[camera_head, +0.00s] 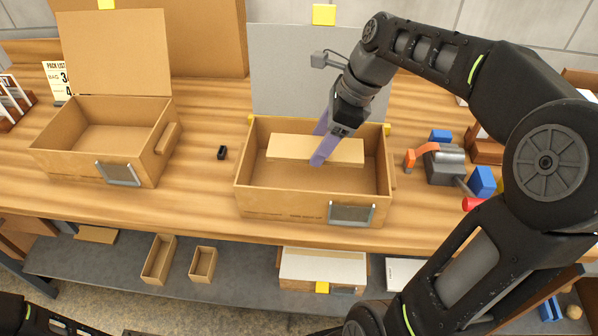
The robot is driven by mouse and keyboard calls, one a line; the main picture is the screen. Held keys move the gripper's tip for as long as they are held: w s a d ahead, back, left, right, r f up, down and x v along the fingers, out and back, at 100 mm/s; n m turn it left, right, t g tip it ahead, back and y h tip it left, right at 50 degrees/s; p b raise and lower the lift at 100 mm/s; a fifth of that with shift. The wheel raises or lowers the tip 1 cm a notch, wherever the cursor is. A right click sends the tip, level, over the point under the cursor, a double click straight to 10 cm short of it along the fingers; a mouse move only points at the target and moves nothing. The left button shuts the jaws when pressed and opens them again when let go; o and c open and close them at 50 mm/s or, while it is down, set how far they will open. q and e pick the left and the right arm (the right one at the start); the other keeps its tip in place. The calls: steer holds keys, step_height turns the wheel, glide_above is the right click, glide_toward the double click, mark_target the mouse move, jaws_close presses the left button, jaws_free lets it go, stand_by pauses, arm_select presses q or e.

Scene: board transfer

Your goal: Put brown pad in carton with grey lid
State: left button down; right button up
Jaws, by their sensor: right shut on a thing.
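The carton with the grey lid (310,210) stands open on the table, its grey lid (290,85) raised upright behind it. The light brown pad (290,148) is inside the carton's outline, towards its back wall. My right gripper (320,150) reaches down into the carton with its purple fingers shut on the pad, one in front of it and one behind. I cannot tell whether the pad touches the carton's floor. My left gripper is out of view; only a dark part of my left arm shows at the lower left corner.
A second open carton (62,148) with a brown lid (115,55) stands at the left. A small black object (222,153) lies between the cartons. A tape dispenser (445,165) and blue blocks (483,181) are at the right. A lower shelf (225,262) holds small boxes.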

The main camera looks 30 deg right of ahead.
steer(key=shift+w+f, duration=0.1)
steer(key=shift+w, duration=0.05)
glide_above(312, 184)
steer(key=d, duration=0.1)
steer(key=shift+s+f, duration=0.2)
steer(key=shift+f, duration=1.35)
steer(key=shift+s+f, duration=0.2)
steer(key=shift+f, duration=1.35)
steer(key=shift+f, duration=1.85)
steer(key=shift+f, duration=0.2)
steer(key=o, duration=1.3)
